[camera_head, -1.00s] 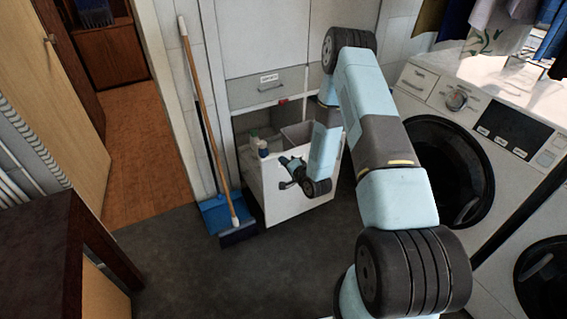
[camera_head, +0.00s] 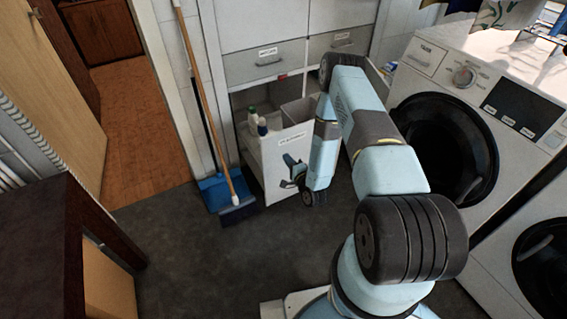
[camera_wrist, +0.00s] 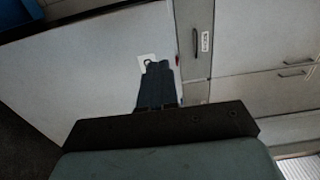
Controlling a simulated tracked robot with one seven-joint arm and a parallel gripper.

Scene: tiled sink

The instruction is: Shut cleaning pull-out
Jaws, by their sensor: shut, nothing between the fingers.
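The cleaning pull-out (camera_head: 277,183) stands open from the cabinet, with its white, labelled front facing me. Bottles (camera_head: 262,126) and a grey bin (camera_head: 297,110) sit inside it. My gripper (camera_head: 289,160) is in front of this white front, below its label (camera_head: 292,140). In the wrist view, my gripper (camera_wrist: 157,66) is shut and empty, with its fingertips over the white panel (camera_wrist: 95,75) by a small pale patch (camera_wrist: 146,60). I cannot tell whether the fingertips touch the panel. My arm hides the front's right side in the head view.
A broom (camera_head: 205,100) and blue dustpan (camera_head: 218,190) stand just left of the pull-out. Closed drawers (camera_head: 266,64) are above it. A washing machine (camera_head: 420,95) stands to the right. Dark floor (camera_head: 185,260) is clear in front and to the left.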

